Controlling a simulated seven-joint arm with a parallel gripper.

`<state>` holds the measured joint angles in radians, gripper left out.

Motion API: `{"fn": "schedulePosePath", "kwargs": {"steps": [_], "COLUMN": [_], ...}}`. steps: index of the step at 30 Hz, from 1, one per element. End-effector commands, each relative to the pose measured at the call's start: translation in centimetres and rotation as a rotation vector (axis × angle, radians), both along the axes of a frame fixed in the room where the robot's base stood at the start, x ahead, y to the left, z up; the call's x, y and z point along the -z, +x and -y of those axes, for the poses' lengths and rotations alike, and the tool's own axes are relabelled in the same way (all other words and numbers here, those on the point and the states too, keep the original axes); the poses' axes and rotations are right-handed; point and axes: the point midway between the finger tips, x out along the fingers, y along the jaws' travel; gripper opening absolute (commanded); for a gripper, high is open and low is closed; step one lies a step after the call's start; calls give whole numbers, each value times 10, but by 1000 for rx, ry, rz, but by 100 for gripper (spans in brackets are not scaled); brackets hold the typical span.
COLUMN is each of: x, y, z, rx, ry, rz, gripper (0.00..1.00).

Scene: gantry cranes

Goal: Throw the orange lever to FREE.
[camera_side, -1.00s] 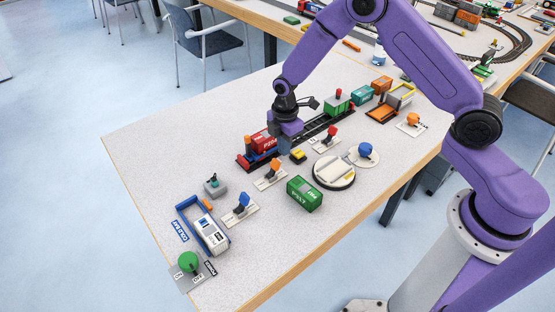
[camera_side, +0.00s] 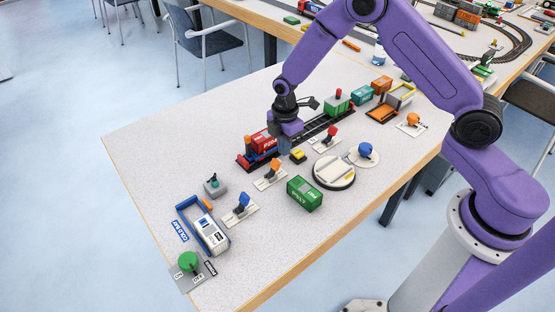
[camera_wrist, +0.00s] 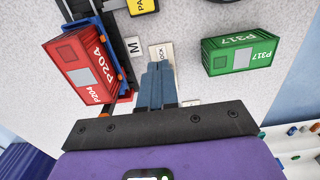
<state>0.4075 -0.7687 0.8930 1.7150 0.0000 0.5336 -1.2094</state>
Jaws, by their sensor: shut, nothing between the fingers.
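The orange lever (camera_side: 274,165) stands on a small pale plate beside the red container wagon in the side view. My gripper (camera_side: 284,150) is just behind and above it, pointing down, its fingers closed together and empty. In the wrist view the closed fingers (camera_wrist: 159,72) cover the lever. Part of its plate (camera_wrist: 160,50) shows beyond them, with lettering that seems to end in "OCK". I cannot tell whether the fingers touch the lever, nor which end it leans to.
The red container P204 (camera_wrist: 82,64) sits on a blue wagon close on one side. The green container P317 (camera_wrist: 240,52) stands on the other. A blue lever (camera_side: 242,201), a red lever (camera_side: 331,132) and a round turntable (camera_side: 334,172) are nearby. The table's left part is clear.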

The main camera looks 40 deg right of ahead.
Motion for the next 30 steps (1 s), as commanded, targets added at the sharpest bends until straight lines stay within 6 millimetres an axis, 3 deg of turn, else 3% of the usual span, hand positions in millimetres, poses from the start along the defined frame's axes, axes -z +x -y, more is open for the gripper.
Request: {"fn": "schedulePosePath", "kwargs": {"steps": [10,30], "x": [3,30], "y": [0,0], "z": [0,0], "rx": [0,0], "ry": [0,0], "rz": [-1,0], "gripper": [0,0]}}
